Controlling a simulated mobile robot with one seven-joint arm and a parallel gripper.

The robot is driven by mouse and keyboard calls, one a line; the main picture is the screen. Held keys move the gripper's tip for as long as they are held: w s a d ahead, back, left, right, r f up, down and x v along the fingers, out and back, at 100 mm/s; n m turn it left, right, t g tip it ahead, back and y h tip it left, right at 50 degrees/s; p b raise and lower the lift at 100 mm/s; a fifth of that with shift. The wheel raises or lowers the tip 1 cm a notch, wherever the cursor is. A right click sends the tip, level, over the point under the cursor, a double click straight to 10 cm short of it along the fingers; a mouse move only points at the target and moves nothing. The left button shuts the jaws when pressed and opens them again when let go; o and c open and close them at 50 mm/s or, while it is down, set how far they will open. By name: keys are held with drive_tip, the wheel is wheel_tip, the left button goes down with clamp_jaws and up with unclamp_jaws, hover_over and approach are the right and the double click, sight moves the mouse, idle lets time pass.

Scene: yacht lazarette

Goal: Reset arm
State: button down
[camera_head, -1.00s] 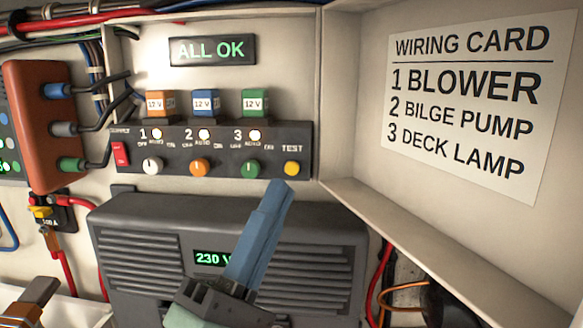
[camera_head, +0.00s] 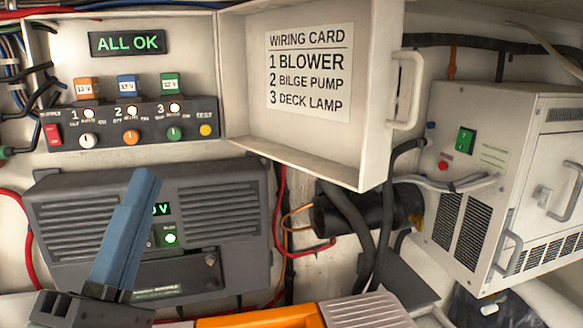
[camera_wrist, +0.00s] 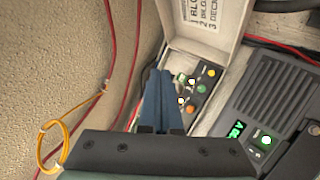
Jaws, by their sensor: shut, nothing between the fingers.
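My gripper (camera_head: 146,176) has blue fingers pressed together with nothing between them. In the head view it points up in front of the dark grey inverter (camera_head: 222,190), at the lower left, and hides part of its green display. In the wrist view my gripper (camera_wrist: 161,76) is also shut. It points toward the switch panel (camera_wrist: 205,88), apart from it as far as I can tell.
The switch panel (camera_head: 140,132) has three lit lamps and three knobs below an "ALL OK" display (camera_head: 128,42). An open cover with a wiring card (camera_head: 308,75) juts out at centre. A white cabinet (camera_head: 510,190) stands right. An orange box (camera_head: 265,317) lies low in front.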

drive_tip(key=w+d+r+m+h+b, duration=0.2)
drive_tip(key=w+d+r+m, duration=0.1)
drive_tip(key=d+m, duration=0.65)
drive_tip(key=s+d+r+m+t+y+b, duration=0.1)
drive_tip(key=s+d+r+m+y+b, duration=0.1)
drive_tip(key=s+d+r+m+y, duration=0.2)
wheel_tip(320, 180, up, 3)
drive_tip(key=s+m+y, duration=0.1)
drive_tip(key=m, duration=0.3)
drive_tip(key=shift+s+t+y, duration=0.3)
drive_tip(key=shift+s, duration=0.1)
drive_tip(key=shift+w+f, duration=0.1)
